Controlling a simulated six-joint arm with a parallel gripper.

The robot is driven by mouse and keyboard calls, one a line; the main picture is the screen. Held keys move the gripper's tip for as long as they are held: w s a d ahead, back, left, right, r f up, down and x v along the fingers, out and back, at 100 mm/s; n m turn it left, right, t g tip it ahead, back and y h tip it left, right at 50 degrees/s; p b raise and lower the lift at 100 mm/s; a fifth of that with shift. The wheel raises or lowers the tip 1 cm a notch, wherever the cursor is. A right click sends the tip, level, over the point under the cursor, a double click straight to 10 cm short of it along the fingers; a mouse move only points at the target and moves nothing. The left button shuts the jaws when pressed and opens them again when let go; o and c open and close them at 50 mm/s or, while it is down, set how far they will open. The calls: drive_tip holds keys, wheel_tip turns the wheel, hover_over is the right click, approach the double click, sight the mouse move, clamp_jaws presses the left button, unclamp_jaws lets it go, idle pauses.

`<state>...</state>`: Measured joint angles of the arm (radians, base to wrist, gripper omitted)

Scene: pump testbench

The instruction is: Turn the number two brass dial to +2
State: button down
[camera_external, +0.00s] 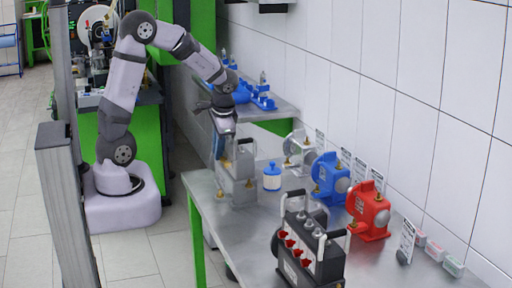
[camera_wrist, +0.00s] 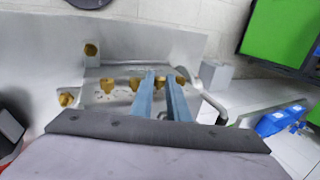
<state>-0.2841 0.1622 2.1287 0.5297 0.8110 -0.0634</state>
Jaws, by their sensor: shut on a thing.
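The grey metal pump box (camera_external: 238,184) stands at the left end of the steel table. In the wrist view its panel (camera_wrist: 120,98) carries a row of brass dials, such as one left of my fingers (camera_wrist: 107,85). My gripper (camera_wrist: 161,77) reaches down to this row, its two blue-grey fingers shut on a brass dial (camera_wrist: 161,83) between them. The fingers hide most of this dial, and I cannot read its number or setting. In the external view my gripper (camera_external: 221,150) is over the top of the grey box, its fingertips hard to make out.
A blue and white bottle (camera_external: 272,177) stands right of the grey box. A blue pump (camera_external: 329,180), a red pump (camera_external: 369,211) and a black box with red dials (camera_external: 307,252) stand further right.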

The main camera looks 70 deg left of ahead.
drive_tip(key=shift+w, duration=0.1)
drive_tip(key=c, duration=2)
unclamp_jaws()
drive_tip(key=shift+b+v, duration=0.6)
drive_tip(key=shift+v, duration=3.1)
